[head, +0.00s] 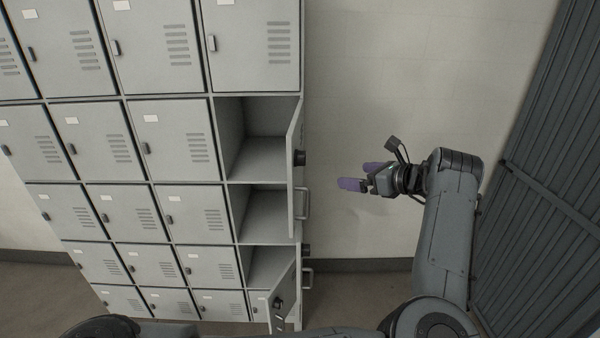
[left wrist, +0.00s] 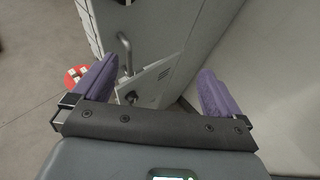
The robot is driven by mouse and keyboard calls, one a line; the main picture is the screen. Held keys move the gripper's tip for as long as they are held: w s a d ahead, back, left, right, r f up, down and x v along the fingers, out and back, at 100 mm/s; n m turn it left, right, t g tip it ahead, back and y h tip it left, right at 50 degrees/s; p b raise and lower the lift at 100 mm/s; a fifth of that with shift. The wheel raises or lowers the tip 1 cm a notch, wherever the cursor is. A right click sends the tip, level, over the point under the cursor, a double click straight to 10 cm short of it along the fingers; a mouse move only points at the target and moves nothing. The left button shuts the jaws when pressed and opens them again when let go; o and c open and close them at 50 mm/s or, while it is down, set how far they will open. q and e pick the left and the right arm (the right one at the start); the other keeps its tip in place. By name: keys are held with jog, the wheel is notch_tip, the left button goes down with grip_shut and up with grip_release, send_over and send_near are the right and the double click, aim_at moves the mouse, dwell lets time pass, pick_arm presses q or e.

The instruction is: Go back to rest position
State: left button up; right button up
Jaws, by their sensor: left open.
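My left gripper (head: 362,176) has purple fingers and is in mid-air in the head view, to the right of the grey lockers (head: 178,38). Its fingers point left toward an open locker door (head: 296,175), with a gap between. In the left wrist view the two purple fingers of my left gripper (left wrist: 157,72) are spread wide apart with nothing between them. Beyond them show a locker door with a bar handle (left wrist: 125,54) and the lockers' side. My right gripper is not in view.
A lower locker door (head: 283,298) also stands open, near my arm at the bottom. Open compartments (head: 265,160) show bare shelves. A pale wall (head: 385,70) is behind the gripper, and a dark ribbed panel (head: 545,190) stands at right. A red object (left wrist: 74,76) is at left in the wrist view.

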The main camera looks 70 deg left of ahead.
pick_arm(q)
jog(key=p+x, duration=0.1)
jog(key=x, duration=0.7)
jog(key=shift+p, duration=0.4)
